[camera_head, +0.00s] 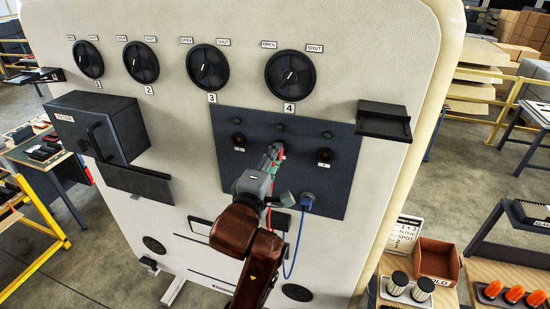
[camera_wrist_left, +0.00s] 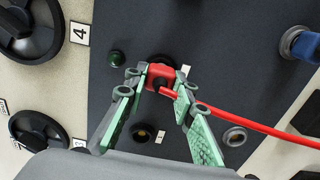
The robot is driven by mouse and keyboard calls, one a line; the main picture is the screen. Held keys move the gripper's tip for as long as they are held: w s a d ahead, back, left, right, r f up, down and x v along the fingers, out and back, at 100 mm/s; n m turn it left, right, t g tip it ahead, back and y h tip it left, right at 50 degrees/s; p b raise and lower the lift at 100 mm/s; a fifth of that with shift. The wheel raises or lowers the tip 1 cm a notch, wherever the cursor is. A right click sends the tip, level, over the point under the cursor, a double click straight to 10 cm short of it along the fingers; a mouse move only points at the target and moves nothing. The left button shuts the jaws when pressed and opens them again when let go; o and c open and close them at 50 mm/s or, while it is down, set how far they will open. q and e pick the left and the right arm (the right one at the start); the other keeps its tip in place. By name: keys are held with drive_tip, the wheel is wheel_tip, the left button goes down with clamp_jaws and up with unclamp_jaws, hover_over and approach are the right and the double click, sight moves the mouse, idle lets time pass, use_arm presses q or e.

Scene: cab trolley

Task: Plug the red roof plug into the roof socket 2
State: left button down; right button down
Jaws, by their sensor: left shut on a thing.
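My left gripper (camera_head: 276,156) is at the middle of the dark panel, shut on the red roof plug (camera_wrist_left: 162,76). Its two green-padded fingers show in the left wrist view, one on each side of the plug. The plug is at the middle socket, roof socket 2 (camera_wrist_left: 160,60), which it mostly covers; I cannot tell how deeply it is seated. A red cable (camera_wrist_left: 245,122) runs from the plug. The left socket (camera_head: 239,140) and the right socket (camera_head: 325,155) look empty. My right gripper is not in view.
A blue plug (camera_head: 307,200) with a blue cable sits low on the panel (camera_head: 225,120). Several black dials (camera_head: 290,75) line the wall above. A dark shelf (camera_head: 384,122) juts out at right and a dark box (camera_head: 98,125) at left.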

use_arm(q)
drive_tip(key=shift+w, duration=0.2)
drive_tip(key=c, duration=1.5)
unclamp_jaws()
drive_tip(key=shift+c, duration=0.2)
